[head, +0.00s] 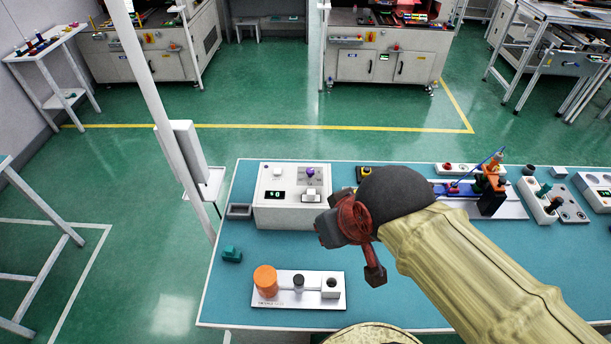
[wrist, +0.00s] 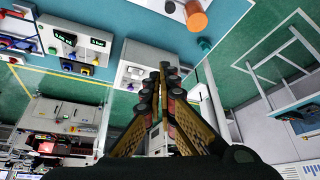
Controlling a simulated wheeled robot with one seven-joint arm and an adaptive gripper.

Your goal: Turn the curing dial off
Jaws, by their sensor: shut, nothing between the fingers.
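A white control box (head: 268,205) stands on the blue-green table. The labels are too small to read, so I cannot tell which control is the curing dial. My gripper (head: 325,232) is just in front of the box's right side in the head view. In the wrist view its fingers (wrist: 163,72) are together and empty, overlapping the box (wrist: 130,78). Whether they touch it I cannot tell.
A white plate with an orange cylinder (head: 265,280) lies at the table's front. A green block (head: 232,254) and a grey tray (head: 239,211) are left of the box. Fixtures (head: 490,195) and further white units (head: 597,192) stand at the right.

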